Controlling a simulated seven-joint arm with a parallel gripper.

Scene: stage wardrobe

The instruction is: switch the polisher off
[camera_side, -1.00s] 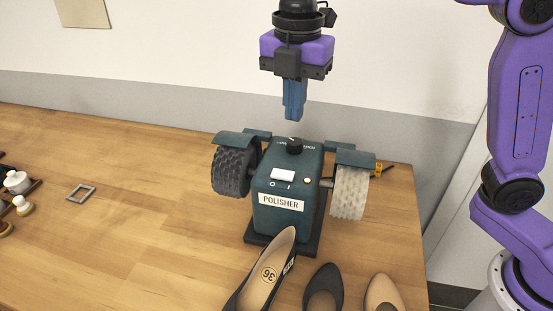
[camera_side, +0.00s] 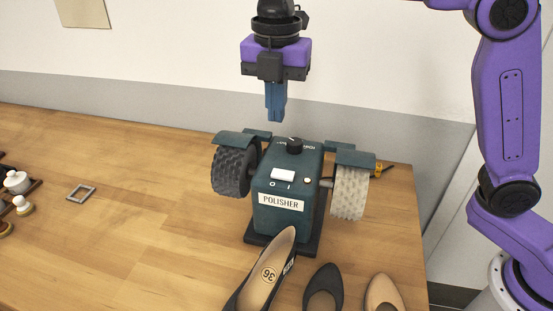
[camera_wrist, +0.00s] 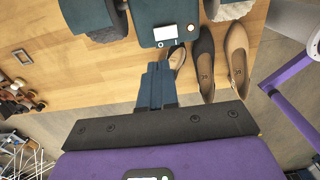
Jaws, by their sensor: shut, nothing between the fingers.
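The polisher (camera_side: 285,215) is a dark teal machine labelled POLISHER, standing on the wooden table in the side view. On its front slope is a white rocker switch (camera_side: 283,175) marked O and I, with a small amber light (camera_side: 307,181) to its right. A black knob (camera_side: 295,146) sits on top. A dark brush wheel (camera_side: 231,171) is at its left and a pale one (camera_side: 350,192) at its right. My gripper (camera_side: 275,118) is shut and empty, pointing down, above and slightly behind the polisher, touching nothing. In the wrist view the switch (camera_wrist: 166,33) shows beyond my fingertips (camera_wrist: 158,66).
A dark pump (camera_side: 262,275) marked 36 stands in front of the polisher, with a black shoe (camera_side: 323,287) and a tan shoe (camera_side: 383,293) to its right. A small grey frame (camera_side: 81,193) and brushes and jars (camera_side: 17,183) lie left. The table between is clear.

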